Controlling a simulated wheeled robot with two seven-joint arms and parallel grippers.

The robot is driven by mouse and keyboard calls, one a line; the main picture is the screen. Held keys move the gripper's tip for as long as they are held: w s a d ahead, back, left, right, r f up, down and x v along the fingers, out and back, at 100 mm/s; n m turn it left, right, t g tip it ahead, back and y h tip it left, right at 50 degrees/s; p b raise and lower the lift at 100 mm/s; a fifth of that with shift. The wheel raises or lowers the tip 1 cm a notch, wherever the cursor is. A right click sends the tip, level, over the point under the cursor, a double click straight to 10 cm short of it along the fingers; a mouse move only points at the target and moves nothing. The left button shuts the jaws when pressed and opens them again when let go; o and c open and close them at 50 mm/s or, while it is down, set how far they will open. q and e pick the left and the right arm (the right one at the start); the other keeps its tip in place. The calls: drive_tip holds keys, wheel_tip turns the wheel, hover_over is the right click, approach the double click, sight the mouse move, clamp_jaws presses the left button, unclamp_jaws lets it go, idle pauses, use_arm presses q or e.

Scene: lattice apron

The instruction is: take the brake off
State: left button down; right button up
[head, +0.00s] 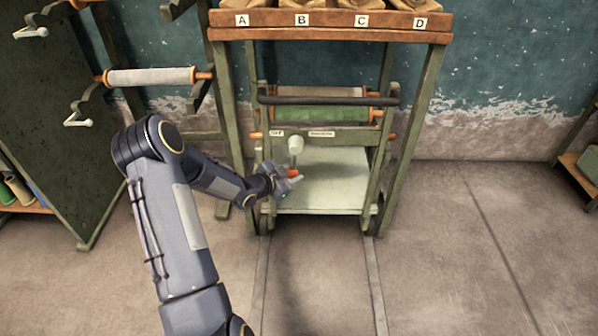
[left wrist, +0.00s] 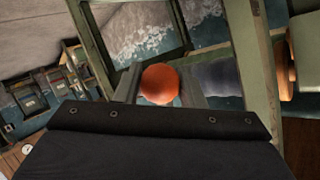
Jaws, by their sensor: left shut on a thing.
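The green-framed cart (head: 372,185) stands under the shelf in the head view, with a pale lower tray and rolls across its frame. My left gripper (head: 291,175) is at the cart's front left side, shut on an orange-red knob (head: 293,172). In the left wrist view the round knob (left wrist: 160,84) sits between the two fingers of my left gripper (left wrist: 158,88). The lever or stem below the knob is hidden by my gripper. A pale round knob (head: 296,144) sits just above my gripper on the cart. My right gripper is not in view.
A dark rack (head: 50,110) with a pale roll (head: 150,77) is at the left.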

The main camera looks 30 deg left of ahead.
use_arm(q)
drive_tip(key=shift+s+a+r+m+g+y, duration=0.2)
drive_tip(key=shift+s+a+m+g+y, duration=0.15)
drive_tip(key=shift+a+g+y, duration=0.15)
drive_tip(key=shift+s+a+r+m+g+y, duration=0.15)
drive_tip(key=shift+s+a+m+g+y, duration=0.2)
drive_tip(key=shift+a, duration=0.25)
drive_tip(key=c, duration=1)
unclamp_jaws()
drive_tip(key=shift+o, duration=0.2)
drive_tip(key=p+v, duration=0.3)
drive_tip(key=v, duration=0.5)
drive_tip(key=shift+w+r, duration=0.15)
